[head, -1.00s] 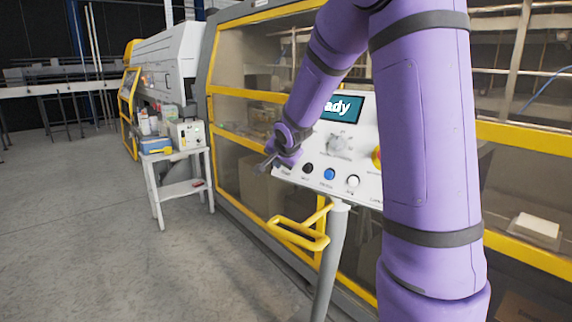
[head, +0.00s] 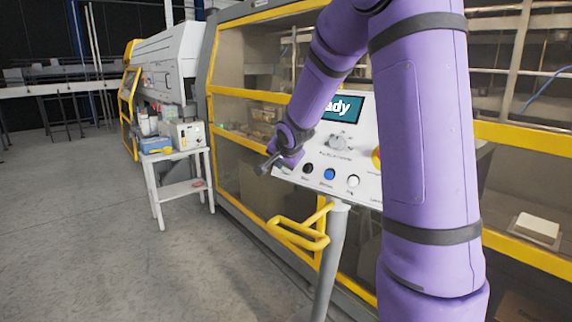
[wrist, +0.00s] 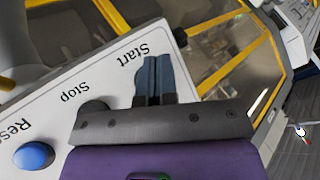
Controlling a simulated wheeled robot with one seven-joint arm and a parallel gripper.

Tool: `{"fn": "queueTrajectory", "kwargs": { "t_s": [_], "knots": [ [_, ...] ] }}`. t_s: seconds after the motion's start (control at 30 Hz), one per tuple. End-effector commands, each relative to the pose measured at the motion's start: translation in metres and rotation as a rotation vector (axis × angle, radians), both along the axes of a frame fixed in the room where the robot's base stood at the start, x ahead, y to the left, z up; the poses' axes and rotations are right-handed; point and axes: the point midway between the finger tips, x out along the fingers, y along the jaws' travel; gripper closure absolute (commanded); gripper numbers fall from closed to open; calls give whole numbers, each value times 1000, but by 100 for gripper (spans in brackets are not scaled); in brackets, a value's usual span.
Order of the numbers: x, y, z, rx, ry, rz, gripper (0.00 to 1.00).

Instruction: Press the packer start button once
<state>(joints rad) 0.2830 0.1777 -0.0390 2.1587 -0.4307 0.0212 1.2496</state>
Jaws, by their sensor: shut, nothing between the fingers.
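The packer's white control panel (head: 316,178) stands on a grey post and carries a row of buttons. In the wrist view my gripper (wrist: 152,60) is shut and empty, its dark fingertips beside the printed Start label (wrist: 133,54). The start button itself is hidden, apparently behind the fingers; I cannot tell whether they touch it. The black stop button (wrist: 94,106) is partly covered by the gripper body, and the blue reset button (wrist: 34,155) is to its left. In the head view my gripper (head: 262,166) is at the panel's lower left edge.
The panel also has a dial (head: 338,142), a white button (head: 353,181) and a screen (head: 346,107) partly hidden by my arm, showing "ady". A yellow handle (head: 298,232) juts out below. A small cart (head: 178,156) stands left; the floor there is clear.

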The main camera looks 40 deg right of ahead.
Motion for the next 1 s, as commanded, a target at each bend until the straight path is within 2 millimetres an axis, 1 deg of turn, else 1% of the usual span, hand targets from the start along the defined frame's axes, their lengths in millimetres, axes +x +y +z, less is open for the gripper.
{"fn": "queueTrajectory", "kwargs": {
  "t_s": [1.0],
  "knots": [
    [2, -6, -4, 0, 0, 0, 100]
  ]
}}
